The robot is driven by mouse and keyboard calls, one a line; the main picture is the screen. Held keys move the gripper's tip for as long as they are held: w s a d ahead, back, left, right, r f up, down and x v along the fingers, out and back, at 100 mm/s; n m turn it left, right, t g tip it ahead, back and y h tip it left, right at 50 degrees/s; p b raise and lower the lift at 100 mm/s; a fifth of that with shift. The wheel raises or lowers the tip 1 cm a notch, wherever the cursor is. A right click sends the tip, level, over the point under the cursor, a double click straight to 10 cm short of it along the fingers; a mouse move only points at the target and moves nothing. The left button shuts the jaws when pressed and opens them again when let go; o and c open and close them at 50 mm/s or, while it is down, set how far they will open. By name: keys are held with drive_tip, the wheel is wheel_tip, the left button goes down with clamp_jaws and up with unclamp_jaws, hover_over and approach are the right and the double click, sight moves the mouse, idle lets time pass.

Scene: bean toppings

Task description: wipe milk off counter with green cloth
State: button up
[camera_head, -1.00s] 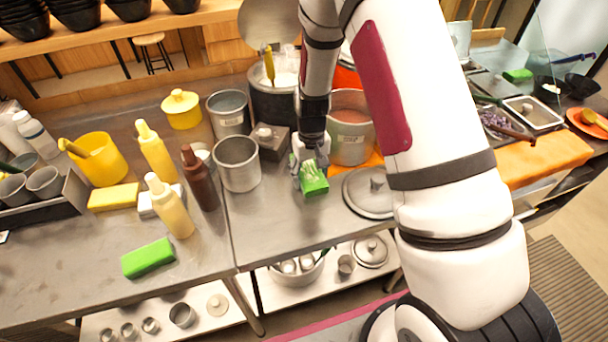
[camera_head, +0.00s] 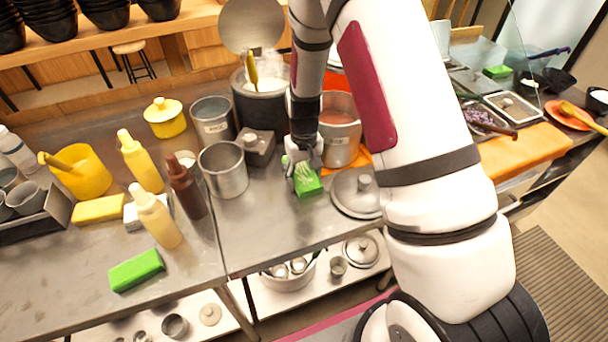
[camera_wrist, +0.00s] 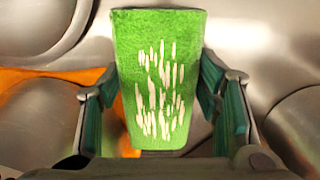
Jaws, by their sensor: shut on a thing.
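A green cloth (camera_head: 308,188) with white streaks on its face is held in my gripper (camera_head: 303,170), low over the steel counter (camera_head: 265,215). In the wrist view the cloth (camera_wrist: 160,75) lies between the two fingers (camera_wrist: 163,105), and its white streaks face the camera. I cannot tell whether it touches the counter. I see no clear milk puddle on the counter; the area under the cloth and gripper is hidden.
Steel pots (camera_head: 223,170) stand left of my gripper, and a pot of reddish food (camera_head: 341,140) is behind it. A flat lid (camera_head: 357,192) lies close to the right. A green sponge (camera_head: 137,270) and sauce bottles (camera_head: 155,218) are farther left. Counter in front is clear.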

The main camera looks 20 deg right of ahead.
sight(287, 188)
drive_tip(key=shift+a, duration=2.45)
wheel_tip(287, 188, up, 8)
drive_tip(key=p, duration=0.2)
drive_tip(key=shift+p, duration=0.35)
